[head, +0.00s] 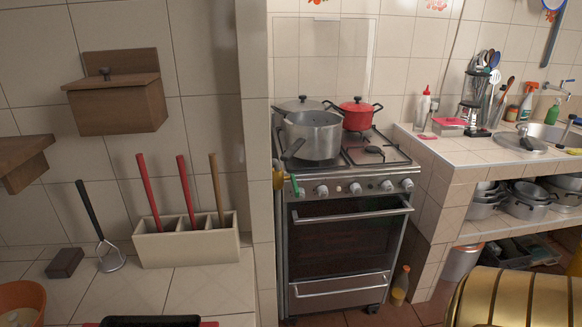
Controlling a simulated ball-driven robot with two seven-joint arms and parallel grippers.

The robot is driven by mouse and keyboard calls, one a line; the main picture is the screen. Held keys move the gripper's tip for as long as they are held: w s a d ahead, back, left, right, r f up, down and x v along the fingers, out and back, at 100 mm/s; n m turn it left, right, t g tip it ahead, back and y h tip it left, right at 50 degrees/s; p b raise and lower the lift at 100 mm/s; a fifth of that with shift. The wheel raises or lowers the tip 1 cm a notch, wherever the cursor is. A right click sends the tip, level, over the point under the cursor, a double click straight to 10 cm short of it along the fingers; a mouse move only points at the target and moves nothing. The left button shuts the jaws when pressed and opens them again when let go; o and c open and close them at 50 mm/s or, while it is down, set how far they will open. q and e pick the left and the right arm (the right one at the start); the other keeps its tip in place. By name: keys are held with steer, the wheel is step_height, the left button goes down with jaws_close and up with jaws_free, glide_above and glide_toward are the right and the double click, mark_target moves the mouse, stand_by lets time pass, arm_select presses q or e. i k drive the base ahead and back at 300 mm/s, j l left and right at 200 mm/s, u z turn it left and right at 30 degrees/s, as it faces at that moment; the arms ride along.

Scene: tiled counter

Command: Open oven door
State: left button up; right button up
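The oven (349,190) is a steel-fronted stove in the middle of the head view, set between a tiled wall and the tiled counter. Its oven door (345,248) has a dark glass pane and is shut. A horizontal bar handle (352,215) runs along the door's top edge, under a row of knobs (356,188). A lower drawer panel (340,288) with its own bar is also shut. Neither of my grippers shows in this view.
Pots, including a red one (357,114), stand on the hob. A tiled counter (475,150) is at right. A brass-coloured ribbed shape (512,298) fills the lower right corner. Floor before the oven looks clear.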

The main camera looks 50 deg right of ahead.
mark_target(332, 238)
steer(key=k+l+z, duration=0.1)
steer(key=z, duration=1.75)
